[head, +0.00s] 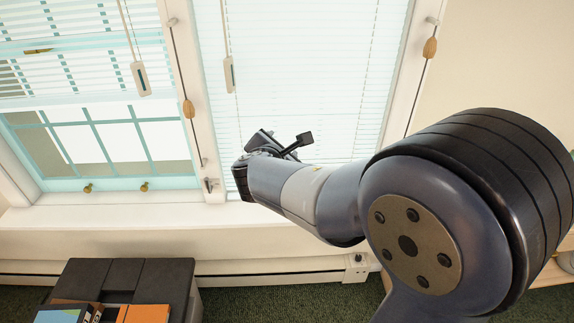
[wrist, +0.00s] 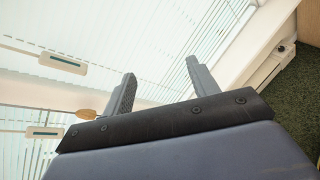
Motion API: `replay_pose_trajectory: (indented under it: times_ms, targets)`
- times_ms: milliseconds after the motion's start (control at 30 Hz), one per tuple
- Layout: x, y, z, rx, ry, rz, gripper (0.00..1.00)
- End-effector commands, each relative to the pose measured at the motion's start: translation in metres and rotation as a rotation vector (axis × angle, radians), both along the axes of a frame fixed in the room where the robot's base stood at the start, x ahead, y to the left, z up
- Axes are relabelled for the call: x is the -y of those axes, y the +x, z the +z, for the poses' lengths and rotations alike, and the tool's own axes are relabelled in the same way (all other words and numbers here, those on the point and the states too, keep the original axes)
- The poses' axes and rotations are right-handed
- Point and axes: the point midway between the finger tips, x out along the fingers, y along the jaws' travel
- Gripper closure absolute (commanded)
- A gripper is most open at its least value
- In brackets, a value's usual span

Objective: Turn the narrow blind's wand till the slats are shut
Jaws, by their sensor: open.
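The right-hand blind (head: 310,60) shows its whole width; the left one is cut off by the picture edge, so their widths are hard to compare. The right blind's slats are pale with thin lines between them; I cannot tell how far they are tilted. Its wand (head: 229,75) hangs near its left edge, with a pale handle at the bottom, and shows in the wrist view too (wrist: 62,63). My gripper (head: 283,143) is open and empty in front of this blind's lower part, below and right of the wand handle, apart from it. The wrist view shows both fingers spread (wrist: 161,72).
The left blind (head: 70,45) is partly raised, with gaps between slats and its own wand (head: 140,78). Cords with wooden tassels hang on the middle post (head: 188,109) and right frame (head: 430,48). Below are a sill (head: 110,216), a heater (head: 270,266) and a dark box (head: 130,275).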

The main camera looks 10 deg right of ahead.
Motion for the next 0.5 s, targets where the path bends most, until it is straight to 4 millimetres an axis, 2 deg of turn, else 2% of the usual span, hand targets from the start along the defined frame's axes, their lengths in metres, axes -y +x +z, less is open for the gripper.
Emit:
replay_pose_trajectory:
  times_ms: [200,500]
  targets:
    - [0.013,-0.012,-0.013,-0.019,0.081,-0.06,0.44]
    - [0.017,-0.015,-0.016,-0.026,0.105,-0.077,0.44]
